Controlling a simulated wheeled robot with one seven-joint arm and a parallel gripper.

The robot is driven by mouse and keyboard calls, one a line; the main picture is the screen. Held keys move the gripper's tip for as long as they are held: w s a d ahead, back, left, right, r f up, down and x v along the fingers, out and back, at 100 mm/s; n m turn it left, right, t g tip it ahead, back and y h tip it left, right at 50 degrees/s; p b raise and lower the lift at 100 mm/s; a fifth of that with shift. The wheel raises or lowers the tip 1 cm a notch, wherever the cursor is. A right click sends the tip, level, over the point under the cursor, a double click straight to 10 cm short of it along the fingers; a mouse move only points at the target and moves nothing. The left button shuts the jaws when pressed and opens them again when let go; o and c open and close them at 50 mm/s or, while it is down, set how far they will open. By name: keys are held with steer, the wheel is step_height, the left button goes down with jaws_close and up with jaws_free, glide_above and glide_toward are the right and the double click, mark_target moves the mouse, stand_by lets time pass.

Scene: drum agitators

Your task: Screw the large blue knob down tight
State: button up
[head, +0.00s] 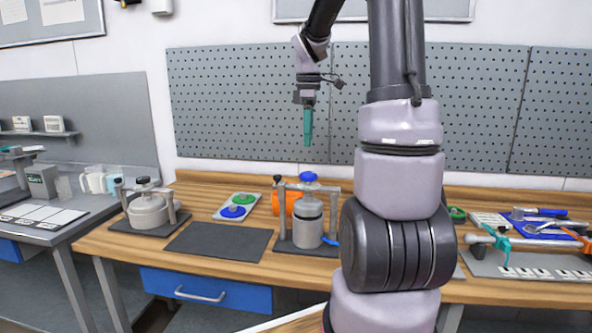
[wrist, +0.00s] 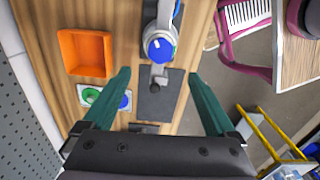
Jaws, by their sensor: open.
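The large blue knob (head: 309,177) sits on top of a grey drum unit (head: 307,222) that stands in a frame on a dark base on the wooden bench. In the wrist view the blue knob (wrist: 159,48) has a white mark on its top and lies ahead of the fingertips, between their lines. My gripper (head: 308,142) points down well above the knob, apart from it. Its green fingers (wrist: 158,74) are spread wide with nothing between them. How far down the knob is screwed cannot be seen.
A tray (head: 221,212) with a green and a blue round piece lies left of the drum. An orange bin (wrist: 86,52) is beside the unit. A dark mat (head: 190,240) lies bare in front. Another clamped pot (head: 148,210) stands left; tools lie at right.

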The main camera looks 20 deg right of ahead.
mark_target(308, 173)
step_height(308, 173, down, 10)
steer(key=shift+f, duration=0.25)
stand_by(0.3)
steer(key=c, duration=1.4)
